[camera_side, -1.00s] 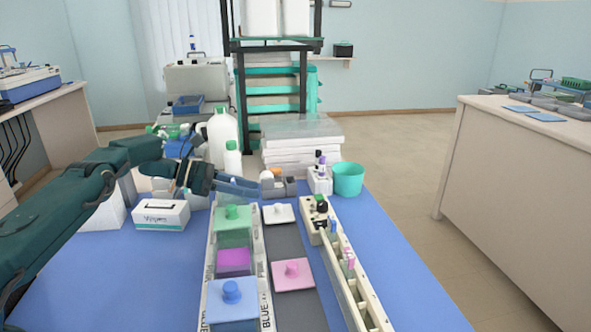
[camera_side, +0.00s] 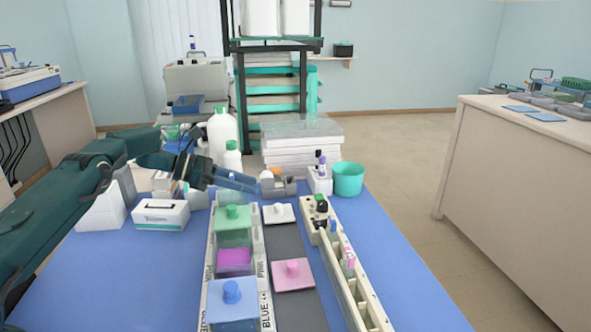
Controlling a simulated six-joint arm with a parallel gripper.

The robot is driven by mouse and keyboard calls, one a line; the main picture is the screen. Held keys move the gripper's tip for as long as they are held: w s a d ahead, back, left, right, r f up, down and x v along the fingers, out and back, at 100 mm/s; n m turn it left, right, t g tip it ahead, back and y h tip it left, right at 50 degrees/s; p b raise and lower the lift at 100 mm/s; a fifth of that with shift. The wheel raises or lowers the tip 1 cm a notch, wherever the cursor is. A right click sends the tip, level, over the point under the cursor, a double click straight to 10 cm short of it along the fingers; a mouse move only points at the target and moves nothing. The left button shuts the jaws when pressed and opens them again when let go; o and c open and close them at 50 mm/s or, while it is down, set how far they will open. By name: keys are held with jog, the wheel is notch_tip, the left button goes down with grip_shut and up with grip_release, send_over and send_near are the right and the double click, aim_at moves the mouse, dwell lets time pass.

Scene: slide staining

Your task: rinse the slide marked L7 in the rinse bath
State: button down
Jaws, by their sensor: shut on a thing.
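My gripper (camera_side: 236,181) is above the far end of the row of staining baths, pointing right. Its fingers are shut on a thin thing that is hardly visible, apparently a slide; no L7 mark is legible. The bath rack (camera_side: 263,292) is white with side labels, BLUE and PINK among them. The green-lidded bath (camera_side: 233,238) and blue-lidded bath (camera_side: 232,314) are covered. Between them is an open bath with purple liquid (camera_side: 234,261). The far end of the rack lies below my gripper and is partly hidden; I cannot tell which bath is the rinse bath.
A white lid (camera_side: 278,213) and a pink lid (camera_side: 293,275) lie on the dark grey mat (camera_side: 296,312). A long slotted rack (camera_side: 348,290) with several coloured-top items stands right. White bottles (camera_side: 222,136), a tissue box (camera_side: 160,215) and a teal cup (camera_side: 348,179) stand around the back.

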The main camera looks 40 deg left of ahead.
notch_tip(320, 180, up, 7)
jog(key=shift+r, duration=0.15)
dwell(0.4)
